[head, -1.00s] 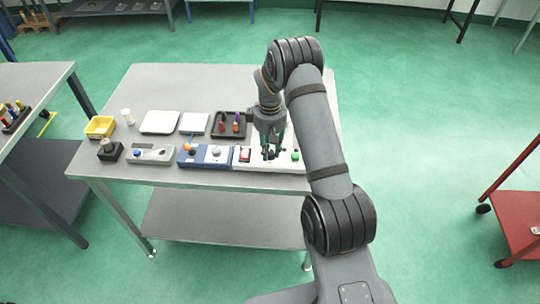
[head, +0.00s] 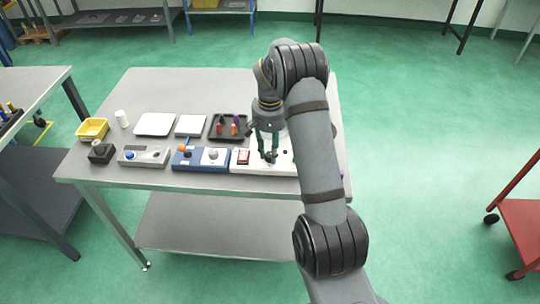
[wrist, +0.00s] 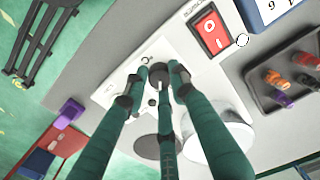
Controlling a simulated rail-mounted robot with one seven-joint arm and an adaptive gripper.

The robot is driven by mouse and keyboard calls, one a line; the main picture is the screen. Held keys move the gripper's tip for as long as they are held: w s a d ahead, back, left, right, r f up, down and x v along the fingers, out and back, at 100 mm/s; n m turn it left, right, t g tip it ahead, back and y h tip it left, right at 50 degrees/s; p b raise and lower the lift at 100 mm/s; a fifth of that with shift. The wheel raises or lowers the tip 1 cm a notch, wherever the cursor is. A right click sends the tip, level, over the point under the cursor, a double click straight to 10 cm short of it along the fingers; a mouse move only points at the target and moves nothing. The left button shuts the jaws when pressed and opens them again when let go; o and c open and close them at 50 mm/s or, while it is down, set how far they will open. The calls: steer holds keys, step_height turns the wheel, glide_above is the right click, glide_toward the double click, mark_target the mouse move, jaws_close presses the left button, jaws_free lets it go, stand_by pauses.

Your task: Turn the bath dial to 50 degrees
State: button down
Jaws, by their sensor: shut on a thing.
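The white bath unit (head: 243,168) sits at the table's front right, partly hidden by my arm. Its dial is a dark round knob (wrist: 157,70) on the white top, with printed marks beside it in the wrist view. My gripper (wrist: 158,78) reaches down with its green fingers around the knob and is shut on it. In the head view my gripper (head: 268,152) stands over the unit, and the knob is mostly hidden there. The degree marks and pointer are too small to read.
A red rocker switch (head: 243,156) is left of the dial. A blue unit (head: 187,163) and a grey unit (head: 157,160) stand further left. Behind are a dark tray (head: 219,135) with coloured items and two white plates. A purple object (wrist: 70,112) lies near the table edge.

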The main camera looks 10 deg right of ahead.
mark_target(270, 154)
steer(key=shift+m+b, duration=0.55)
steer(key=shift+m, duration=0.55)
steer(key=c, duration=1.4)
jaws_free()
step_height(270, 154, up, 12)
